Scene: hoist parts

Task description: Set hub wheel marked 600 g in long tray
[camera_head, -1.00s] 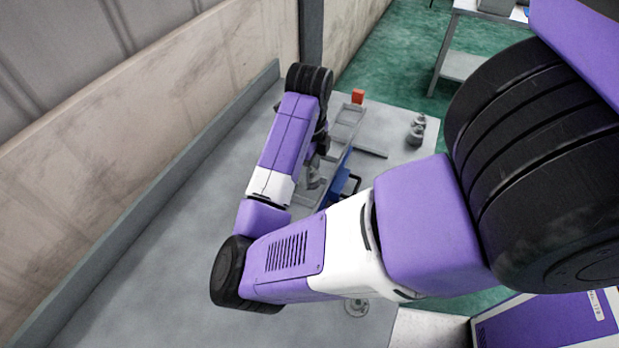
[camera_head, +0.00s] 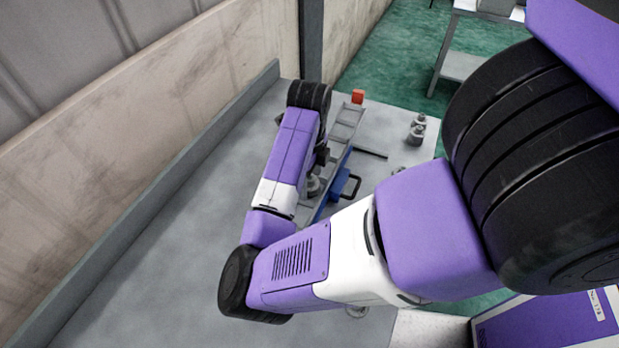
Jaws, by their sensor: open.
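A long grey tray (camera_head: 345,130) runs along the table, partly covered by my arm. A grey round part (camera_head: 314,186) shows just below my gripper, in or right against the tray; I cannot tell which. It may be a hub wheel, but no 600 g mark can be read. My gripper (camera_head: 321,156) is a small dark shape beside the forearm, above the tray. It is open, its fingertips mostly hidden, and I see nothing held in it.
A blue part (camera_head: 339,182) with a black handle (camera_head: 352,186) is right of the tray. Grey stacked parts (camera_head: 416,131) stand at the table's right. A wall borders the left; the table's left side is clear.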

